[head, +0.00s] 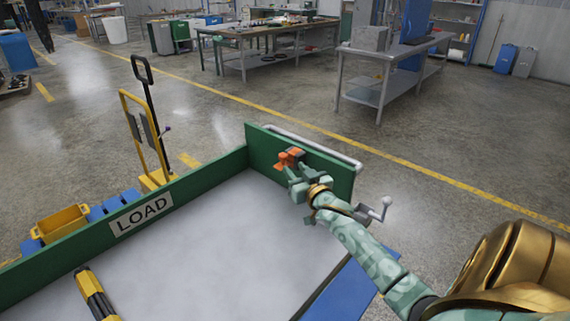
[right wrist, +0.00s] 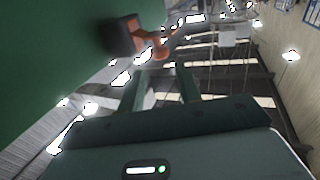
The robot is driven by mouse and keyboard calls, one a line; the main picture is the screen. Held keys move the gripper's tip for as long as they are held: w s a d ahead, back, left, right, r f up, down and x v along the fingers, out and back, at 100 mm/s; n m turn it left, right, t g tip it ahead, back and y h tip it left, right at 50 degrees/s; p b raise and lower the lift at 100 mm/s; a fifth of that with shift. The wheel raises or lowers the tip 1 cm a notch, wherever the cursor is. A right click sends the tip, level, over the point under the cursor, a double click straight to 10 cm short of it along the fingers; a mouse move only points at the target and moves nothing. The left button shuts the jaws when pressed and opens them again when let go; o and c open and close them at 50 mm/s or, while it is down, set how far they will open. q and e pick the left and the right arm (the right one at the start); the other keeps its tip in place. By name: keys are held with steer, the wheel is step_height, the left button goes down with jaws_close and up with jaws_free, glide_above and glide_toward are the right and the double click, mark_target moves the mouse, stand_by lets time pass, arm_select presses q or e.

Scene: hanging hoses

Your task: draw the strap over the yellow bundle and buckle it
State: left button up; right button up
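The yellow bundle (head: 93,290), with black bands, lies at the lower left of the head view on the pale bed of a green-walled load bed (head: 204,184). An orange and dark fitting (head: 291,157), perhaps the strap's end or buckle, sits at the far green wall. It also shows in the right wrist view as a dark block with an orange part (right wrist: 160,42). My right gripper (head: 293,172) is right by this fitting, and in the right wrist view its fingers (right wrist: 160,80) stand apart with nothing visible between them. No strap is seen over the bundle. My left gripper is out of view.
A "LOAD" sign (head: 141,215) is on the left wall. A grey rail (head: 315,146) and a crank (head: 380,210) are by the far right wall. A yellow hand truck (head: 140,130) and a yellow bin (head: 60,222) stand outside. The middle of the bed is clear.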

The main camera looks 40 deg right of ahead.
mark_target(285, 158)
steer(key=b+x, duration=0.1)
steer(key=x, duration=0.5)
steer(key=shift+w+b, duration=0.2)
steer(key=shift+b, duration=0.15)
jaws_close()
